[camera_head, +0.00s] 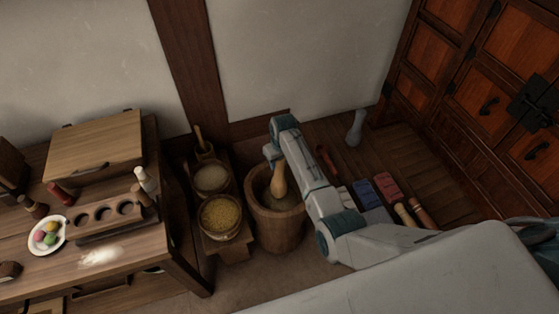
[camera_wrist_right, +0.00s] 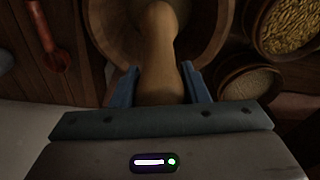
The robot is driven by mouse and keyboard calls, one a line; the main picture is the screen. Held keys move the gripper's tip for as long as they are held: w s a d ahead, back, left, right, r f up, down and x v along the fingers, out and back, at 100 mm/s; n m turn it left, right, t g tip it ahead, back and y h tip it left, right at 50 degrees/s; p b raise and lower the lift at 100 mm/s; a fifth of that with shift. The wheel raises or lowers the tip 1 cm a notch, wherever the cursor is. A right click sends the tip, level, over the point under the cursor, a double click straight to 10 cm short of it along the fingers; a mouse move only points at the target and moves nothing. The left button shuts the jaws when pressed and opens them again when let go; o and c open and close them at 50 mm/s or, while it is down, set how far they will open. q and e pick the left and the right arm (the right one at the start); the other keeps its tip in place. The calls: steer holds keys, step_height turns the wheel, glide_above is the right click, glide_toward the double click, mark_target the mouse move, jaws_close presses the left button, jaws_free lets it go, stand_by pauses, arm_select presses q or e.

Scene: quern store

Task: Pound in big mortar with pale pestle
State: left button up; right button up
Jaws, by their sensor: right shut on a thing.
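The big mortar (camera_head: 280,230) is a wide wooden tub on the floor near the wall; its rim also shows in the right wrist view (camera_wrist_right: 101,22). The pale pestle (camera_head: 279,182) stands nearly upright with its lower end inside the mortar's mouth. My right gripper (camera_head: 272,153) is at the pestle's upper part, above the mortar. In the right wrist view its blue fingers (camera_wrist_right: 160,88) are on both sides of the pestle (camera_wrist_right: 158,50), shut on it. The pestle's lower tip is hidden in the mortar. My left gripper is not in view.
Bowls of yellow grain (camera_head: 220,215) and pale grain (camera_head: 211,177) stand just left of the mortar. A small mortar (camera_head: 204,152) is behind them. A red ladle (camera_head: 326,160), a grey-blue bottle-like thing (camera_head: 356,128) and coloured blocks (camera_head: 387,187) lie right. A table (camera_head: 184,262) stands left.

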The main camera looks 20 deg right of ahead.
mark_target(279, 172)
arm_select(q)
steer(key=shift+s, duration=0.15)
arm_select(e)
steer(key=shift+r, duration=0.15)
